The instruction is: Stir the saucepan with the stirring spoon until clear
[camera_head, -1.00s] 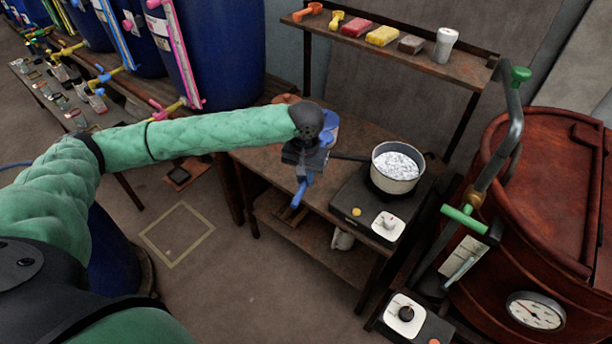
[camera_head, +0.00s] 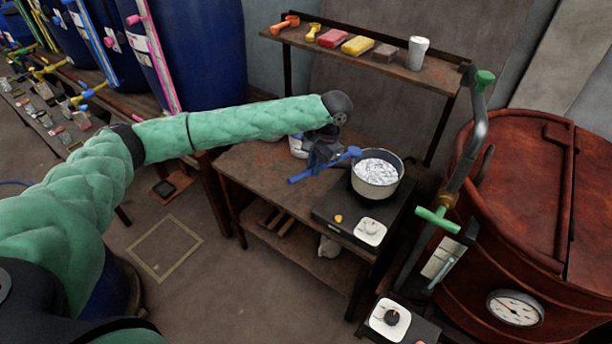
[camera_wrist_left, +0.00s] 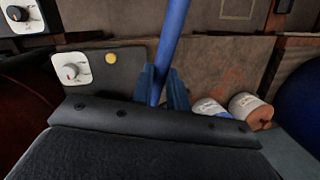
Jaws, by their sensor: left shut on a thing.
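The saucepan (camera_head: 368,188) stands on a dark hotplate (camera_head: 336,208) at the right of the workbench. Whitish, lumpy-looking contents (camera_head: 378,170) show inside it. My left gripper (camera_head: 322,160) is just left of the saucepan, shut on the blue stirring spoon (camera_head: 303,177). The spoon is tilted: one end points down left, the other reaches up right near the pan's rim. I cannot tell whether it touches the rim. In the left wrist view, the blue handle (camera_wrist_left: 173,38) rises between the dark blue fingers (camera_wrist_left: 161,90). My right gripper is not in view.
A shelf (camera_head: 440,78) with scoops, coloured blocks and a white cup (camera_head: 417,53) is above the bench. A large rusty red vat (camera_head: 520,220) with a pipe stands at the right. In the left wrist view, two jars (camera_wrist_left: 250,108) stand beside the fingers.

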